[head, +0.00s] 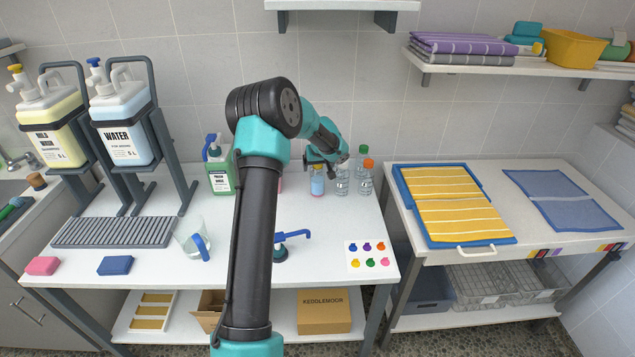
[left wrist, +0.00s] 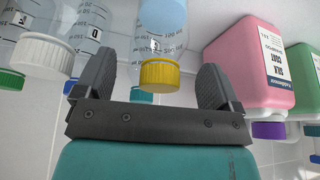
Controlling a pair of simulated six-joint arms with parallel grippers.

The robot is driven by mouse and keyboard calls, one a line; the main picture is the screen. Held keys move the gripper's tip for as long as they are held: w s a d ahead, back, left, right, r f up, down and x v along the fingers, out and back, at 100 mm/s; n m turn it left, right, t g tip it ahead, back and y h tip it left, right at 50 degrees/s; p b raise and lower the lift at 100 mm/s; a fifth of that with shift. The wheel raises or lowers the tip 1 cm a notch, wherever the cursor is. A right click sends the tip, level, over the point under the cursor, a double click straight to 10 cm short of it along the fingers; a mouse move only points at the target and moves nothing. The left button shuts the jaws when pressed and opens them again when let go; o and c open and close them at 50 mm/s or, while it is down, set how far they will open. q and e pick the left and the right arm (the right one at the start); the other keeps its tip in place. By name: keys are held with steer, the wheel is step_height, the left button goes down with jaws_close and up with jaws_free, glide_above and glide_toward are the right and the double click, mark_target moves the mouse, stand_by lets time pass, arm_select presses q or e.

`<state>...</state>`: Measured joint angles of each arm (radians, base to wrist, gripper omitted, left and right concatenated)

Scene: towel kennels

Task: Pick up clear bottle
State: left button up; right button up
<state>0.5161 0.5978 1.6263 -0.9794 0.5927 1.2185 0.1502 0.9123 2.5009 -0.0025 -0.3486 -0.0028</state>
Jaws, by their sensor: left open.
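Several clear bottles stand in a group at the back right of the left table. One with blue liquid low inside (head: 317,186) shows a yellow cap (left wrist: 160,75) in the left wrist view. Beside it are a clear bottle (head: 342,184), an orange-capped one (head: 366,182) and a green-capped one behind. My left gripper (head: 326,164) is at the top of the blue-liquid bottle. In the left wrist view, which looks upside down, its open fingers (left wrist: 155,85) flank the yellow-capped bottle. I cannot tell whether they touch it. My right gripper is out of view.
A white-capped clear bottle (left wrist: 43,52) is close beside one finger. A pink bottle (left wrist: 250,65) is by the other. My arm hides the table's middle.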

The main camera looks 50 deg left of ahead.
arm_select(q)
steer(key=shift+x, duration=1.4)
steer(key=shift+c, duration=0.3)
steer(key=c, duration=1.2)
steer(key=shift+c, duration=0.2)
steer(key=shift+r, duration=0.1)
